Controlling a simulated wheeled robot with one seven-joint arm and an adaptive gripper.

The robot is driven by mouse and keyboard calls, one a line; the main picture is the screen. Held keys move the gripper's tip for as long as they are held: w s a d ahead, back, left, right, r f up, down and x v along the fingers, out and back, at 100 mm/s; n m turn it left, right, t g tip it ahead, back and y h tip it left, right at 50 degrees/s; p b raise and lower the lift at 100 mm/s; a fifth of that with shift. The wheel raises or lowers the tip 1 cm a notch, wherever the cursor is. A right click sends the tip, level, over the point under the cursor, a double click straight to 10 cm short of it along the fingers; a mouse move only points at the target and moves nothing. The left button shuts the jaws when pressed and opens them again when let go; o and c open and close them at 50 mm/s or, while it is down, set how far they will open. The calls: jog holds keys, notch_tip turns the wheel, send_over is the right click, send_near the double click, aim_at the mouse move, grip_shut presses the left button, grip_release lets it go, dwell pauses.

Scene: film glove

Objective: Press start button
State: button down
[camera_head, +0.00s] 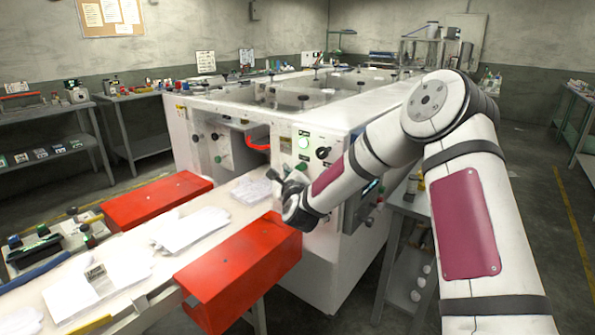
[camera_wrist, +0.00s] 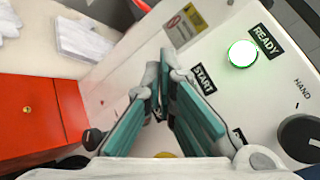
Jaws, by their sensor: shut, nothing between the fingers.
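The white machine's control panel (camera_head: 320,180) faces the conveyor, and it fills the right of the wrist view (camera_wrist: 228,85). A START label (camera_wrist: 204,79) sits on it beside my fingers. The start button itself cannot be made out; my fingers cover the panel near the label. A round green lamp (camera_wrist: 242,54) glows beside the READY label (camera_wrist: 268,39), and shows in the head view (camera_head: 304,143). My gripper (camera_wrist: 164,72) is shut and empty, its teal-padded fingers together at the tips, close to the panel. Whether they touch it I cannot tell. In the head view, my gripper (camera_head: 280,178) is low before the panel.
A black HAND knob (camera_wrist: 302,138) is right of my fingers. Red guards (camera_head: 240,270) flank the conveyor (camera_head: 225,205), which carries white gloves (camera_head: 190,228). A grey side table (camera_head: 405,205) stands right of the machine. Open floor (camera_head: 90,190) lies at the left.

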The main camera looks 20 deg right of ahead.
jog(key=shift+d, duration=0.1)
jog(key=shift+w+d, duration=0.25)
jog(key=shift+w+d, duration=0.25)
jog(key=shift+d, duration=0.1)
dwell(1.1)
jog(key=shift+s+a, duration=0.55)
jog(key=shift+a, duration=0.15)
jog(key=shift+s+a+p, duration=0.4)
jog(key=shift+s+a, duration=0.35)
jog(key=shift+a, duration=0.3)
jog(key=shift+s+a+p, duration=0.35)
jog(key=shift+s+a, duration=0.4)
jog(key=shift+a, duration=0.25)
